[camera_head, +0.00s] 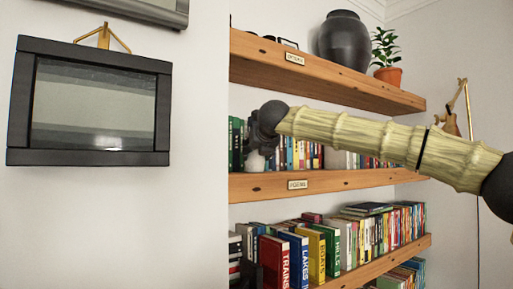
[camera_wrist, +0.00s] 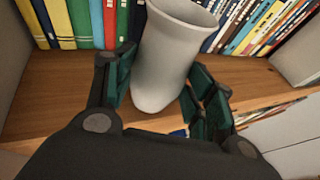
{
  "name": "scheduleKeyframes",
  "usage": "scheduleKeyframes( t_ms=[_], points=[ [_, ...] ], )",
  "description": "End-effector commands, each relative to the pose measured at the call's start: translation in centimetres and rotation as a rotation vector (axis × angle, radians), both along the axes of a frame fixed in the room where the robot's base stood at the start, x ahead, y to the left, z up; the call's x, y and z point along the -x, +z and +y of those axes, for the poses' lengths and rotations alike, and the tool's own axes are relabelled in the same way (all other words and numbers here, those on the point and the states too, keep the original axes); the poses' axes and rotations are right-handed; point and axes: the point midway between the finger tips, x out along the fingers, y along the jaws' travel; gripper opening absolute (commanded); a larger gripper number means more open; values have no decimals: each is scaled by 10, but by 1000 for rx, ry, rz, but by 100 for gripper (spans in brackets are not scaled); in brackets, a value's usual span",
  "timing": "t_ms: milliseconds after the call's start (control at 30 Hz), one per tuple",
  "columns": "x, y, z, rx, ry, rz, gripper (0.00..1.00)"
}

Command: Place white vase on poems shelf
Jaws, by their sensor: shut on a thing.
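The white vase (camera_wrist: 172,50) stands roughly upright between the two green-padded fingers of my gripper (camera_wrist: 160,72) in the wrist view. The gripper is shut on it. The vase's open mouth faces up, and its base is over the wooden board of the poems shelf (camera_wrist: 65,88). I cannot tell whether the base touches the board. In the head view, the poems shelf (camera_head: 345,182) is the middle board with a POEMS label (camera_head: 298,184). My gripper is at the shelf's left part, small and partly hidden by my wrist there.
Books (camera_wrist: 85,22) stand behind the vase, with more books (camera_wrist: 250,30) to its right. The upper shelf (camera_head: 320,75) holds a dark vase (camera_head: 343,42) and a potted plant (camera_head: 387,72). A lower shelf (camera_head: 385,262) holds many books. A framed picture (camera_head: 92,105) hangs at left.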

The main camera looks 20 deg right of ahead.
Motion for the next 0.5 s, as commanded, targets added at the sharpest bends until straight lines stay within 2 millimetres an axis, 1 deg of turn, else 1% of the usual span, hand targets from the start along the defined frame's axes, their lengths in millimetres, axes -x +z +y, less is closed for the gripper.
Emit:
scheduleKeyframes(
  t_ms=[200,233,300,333,500],
  points=[
    [0,-3,1,1,1,-1,21],
    [0,-2,1,1,0,0,60],
    [0,-2,1,1,0,0,73],
    [0,-2,1,1,0,0,76],
    [0,-2,1,1,0,0,76]
  ],
)
